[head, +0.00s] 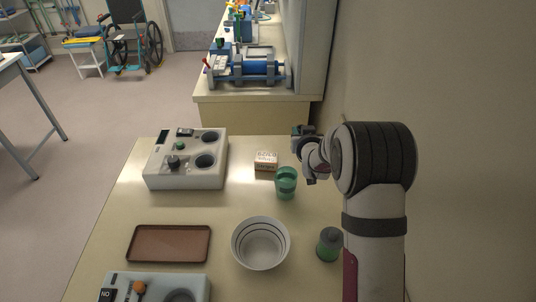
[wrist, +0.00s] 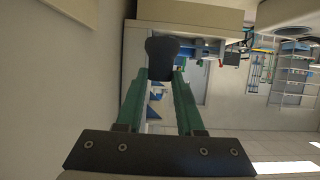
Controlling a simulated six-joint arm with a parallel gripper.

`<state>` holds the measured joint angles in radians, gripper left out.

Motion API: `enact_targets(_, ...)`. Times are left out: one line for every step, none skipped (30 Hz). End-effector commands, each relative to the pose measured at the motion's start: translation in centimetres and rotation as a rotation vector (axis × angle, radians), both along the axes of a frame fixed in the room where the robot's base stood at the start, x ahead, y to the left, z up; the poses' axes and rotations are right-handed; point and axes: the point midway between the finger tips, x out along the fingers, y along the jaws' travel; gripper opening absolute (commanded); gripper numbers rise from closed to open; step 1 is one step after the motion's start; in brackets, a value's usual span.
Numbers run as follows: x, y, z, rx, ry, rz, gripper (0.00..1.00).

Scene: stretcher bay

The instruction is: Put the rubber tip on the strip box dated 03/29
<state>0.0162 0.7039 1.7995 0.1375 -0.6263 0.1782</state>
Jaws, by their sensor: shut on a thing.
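My gripper (head: 302,131) is at the table's far right, raised above the table and pointing away from me. In the wrist view, its green fingers (wrist: 160,82) are shut on a dark, rounded rubber tip (wrist: 163,50), which sticks out past their ends. The small strip box (head: 266,160), pale with an orange-red lower part, stands on the table to the left of and below the gripper in the head view. Its dark lettering appears upside down and seems to read 03/29. Nothing lies on its visible top. The box cannot be made out in the wrist view.
A green cup (head: 286,184) stands close to the box's front right. A grey device (head: 187,175) with round wells is to the left. A white bowl (head: 261,244), a dark-lidded green jar (head: 329,245) and a brown tray (head: 169,259) are nearer. A wall runs along the right.

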Motion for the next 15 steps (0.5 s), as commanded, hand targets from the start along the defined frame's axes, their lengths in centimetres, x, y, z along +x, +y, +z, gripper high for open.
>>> enact_targets(0.4, 1.2, -0.8, 0.000, 0.003, 0.009, 0.00)
enact_targets(0.7, 2.2, -1.4, -0.001, 0.004, 0.011, 0.00)
enact_targets(1.2, 3.4, -2.2, 0.000, 0.004, 0.011, 0.00)
enact_targets(1.6, 4.3, -2.8, 0.000, 0.004, 0.011, 0.00)
enact_targets(2.0, 5.2, -3.4, 0.000, 0.004, 0.010, 0.00)
enact_targets(2.5, 6.3, -4.1, 0.000, 0.004, 0.010, 0.00)
enact_targets(2.8, 7.1, -4.6, -0.001, 0.003, 0.009, 0.00)
enact_targets(3.1, 7.7, -5.0, 0.000, 0.002, 0.009, 0.00)
enact_targets(3.4, 8.5, -5.6, -0.001, 0.002, 0.008, 0.00)
enact_targets(3.7, 9.0, -5.9, -0.001, 0.002, 0.008, 0.00)
enact_targets(3.9, 9.4, -6.1, -0.002, 0.001, 0.006, 0.00)
enact_targets(4.0, 9.8, -6.4, -0.001, 0.001, 0.006, 0.00)
enact_targets(4.1, 10.0, -6.7, -0.001, 0.001, 0.006, 0.00)
enact_targets(4.2, 10.1, -7.1, -0.002, 0.002, 0.005, 0.00)
enact_targets(4.2, 10.1, -8.1, -0.002, 0.005, 0.005, 0.00)
